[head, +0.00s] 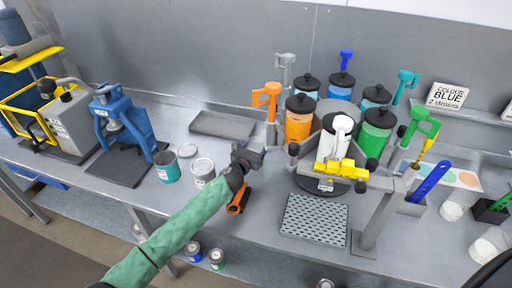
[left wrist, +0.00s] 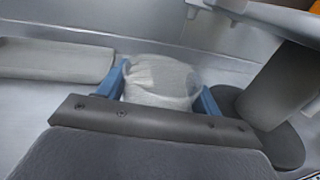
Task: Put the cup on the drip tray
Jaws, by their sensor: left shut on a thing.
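A pale, translucent cup (left wrist: 160,82) sits between the two blue fingertips of my left gripper in the left wrist view. My left gripper (head: 250,157) is shut on it, above the bench left of the paint carousel. In the head view the cup is hidden or too small to make out at the gripper. The drip tray (head: 315,220), a perforated grey plate, lies at the bench front, below the yellow dispensing valve (head: 342,170) and right of my gripper. Nothing stands on the drip tray. My right gripper is not in view.
Paint canisters such as the orange one (head: 299,127) stand on the carousel behind the drip tray. A grey post (head: 372,225) stands right of the tray. Open cans (head: 168,172) and an orange-handled tool (head: 238,203) are near my left arm. A flat grey tray (head: 222,126) lies behind.

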